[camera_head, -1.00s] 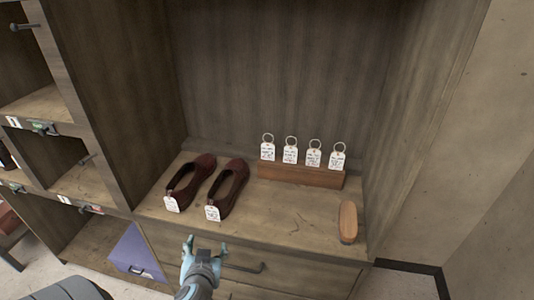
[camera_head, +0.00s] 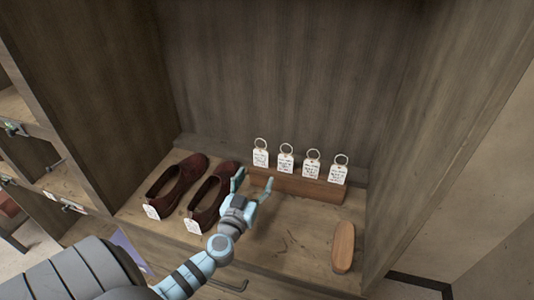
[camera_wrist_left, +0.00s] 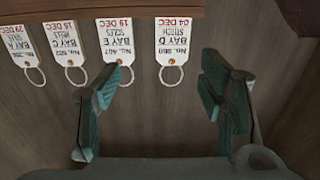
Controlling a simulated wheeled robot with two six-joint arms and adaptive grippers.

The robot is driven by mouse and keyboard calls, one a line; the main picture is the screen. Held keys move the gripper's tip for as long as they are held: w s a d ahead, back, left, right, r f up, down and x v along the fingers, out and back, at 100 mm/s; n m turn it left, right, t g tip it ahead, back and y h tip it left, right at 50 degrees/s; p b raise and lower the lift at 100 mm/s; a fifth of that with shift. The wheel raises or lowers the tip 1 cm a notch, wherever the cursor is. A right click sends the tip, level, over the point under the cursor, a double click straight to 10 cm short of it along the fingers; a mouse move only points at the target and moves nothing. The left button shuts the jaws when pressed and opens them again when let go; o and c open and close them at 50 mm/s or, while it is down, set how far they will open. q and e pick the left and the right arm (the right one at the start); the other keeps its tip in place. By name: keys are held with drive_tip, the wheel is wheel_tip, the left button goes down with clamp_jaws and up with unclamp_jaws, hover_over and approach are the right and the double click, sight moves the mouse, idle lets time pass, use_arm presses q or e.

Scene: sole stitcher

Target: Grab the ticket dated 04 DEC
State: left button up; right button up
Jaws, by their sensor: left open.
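The ticket dated 04 DEC (camera_wrist_left: 173,42) is a white tag with a metal ring, reading BAY D, STITCH. It appears upside down in the left wrist view, rightmost of the row. It matches the leftmost tag (camera_head: 261,158) in the head view, upright at the wooden tag block (camera_head: 300,186). My left gripper (camera_head: 252,181) is open and empty, just in front of the block's left end. In the left wrist view its fingers (camera_wrist_left: 160,90) are spread to either side of this ticket's ring, nearer the camera. My right gripper is not in view.
The BAY E tag (camera_wrist_left: 116,42), dated 19 DEC, hangs next to the ticket, with more tags beyond. Dark red shoes (camera_head: 212,198) with tags stand left of my gripper. A wooden brush (camera_head: 343,246) lies at the right. Cabinet walls enclose the shelf.

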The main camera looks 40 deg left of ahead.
sight(261, 157)
use_arm(q)
drive_tip(key=x, duration=0.3)
drive_tip(key=a+x, duration=0.1)
drive_tip(key=x, duration=0.7)
drive_tip(key=shift+s+a, duration=0.3)
drive_tip(key=shift+s, duration=0.05)
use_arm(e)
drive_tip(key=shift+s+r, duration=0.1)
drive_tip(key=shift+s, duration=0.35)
use_arm(q)
drive_tip(key=shift+c, duration=0.5)
drive_tip(key=c, duration=0.8)
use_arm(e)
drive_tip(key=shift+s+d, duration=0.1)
